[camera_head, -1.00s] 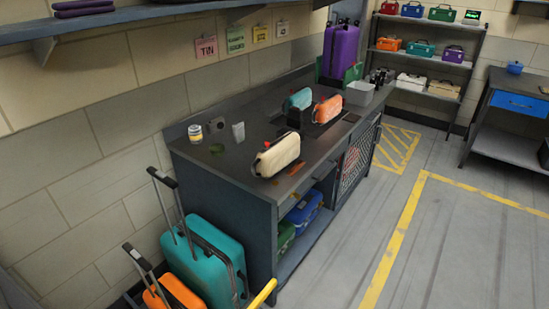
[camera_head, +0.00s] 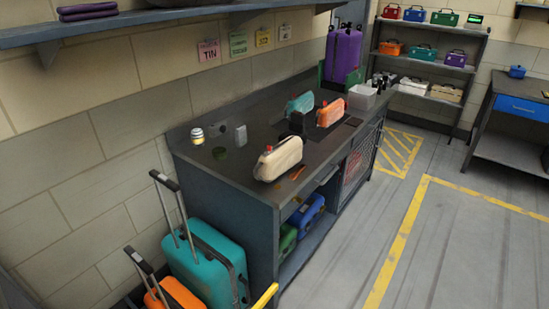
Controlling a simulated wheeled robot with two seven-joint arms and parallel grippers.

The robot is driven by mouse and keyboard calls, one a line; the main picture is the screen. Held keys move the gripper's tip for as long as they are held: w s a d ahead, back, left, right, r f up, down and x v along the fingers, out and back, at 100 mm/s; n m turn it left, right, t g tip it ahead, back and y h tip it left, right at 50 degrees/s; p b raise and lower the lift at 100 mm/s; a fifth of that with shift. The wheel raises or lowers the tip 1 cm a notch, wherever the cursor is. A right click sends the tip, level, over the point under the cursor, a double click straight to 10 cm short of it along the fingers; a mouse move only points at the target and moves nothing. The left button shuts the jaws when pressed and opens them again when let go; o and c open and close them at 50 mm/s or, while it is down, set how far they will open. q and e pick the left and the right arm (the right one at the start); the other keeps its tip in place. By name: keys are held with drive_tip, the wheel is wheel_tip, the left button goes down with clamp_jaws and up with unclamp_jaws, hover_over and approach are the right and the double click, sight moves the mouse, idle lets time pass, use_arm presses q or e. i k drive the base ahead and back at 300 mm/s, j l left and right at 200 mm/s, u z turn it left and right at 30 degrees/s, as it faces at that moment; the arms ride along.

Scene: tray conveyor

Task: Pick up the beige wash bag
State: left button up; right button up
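The beige wash bag (camera_head: 279,159) stands upright near the front left part of the dark counter (camera_head: 240,171). It has a small red spot and a dark strap or handle at its left end. A teal bag (camera_head: 300,103) and an orange bag (camera_head: 331,113) stand farther back on the same counter. Neither of my grippers shows in the head view, and nothing is touching the beige bag.
A teal suitcase (camera_head: 212,262) and an orange suitcase (camera_head: 180,294) stand on the floor at the counter's left end. A purple suitcase (camera_head: 344,52) stands at the counter's far end. The floor on the right is clear.

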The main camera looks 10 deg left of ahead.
sight(286, 154)
drive_tip(key=u, duration=0.4)
drive_tip(key=i+l+u, duration=0.15)
drive_tip(key=u, duration=0.25)
drive_tip(key=i+l+u, duration=0.15)
drive_tip(key=l+u, duration=0.6)
drive_tip(key=i+j, duration=0.05)
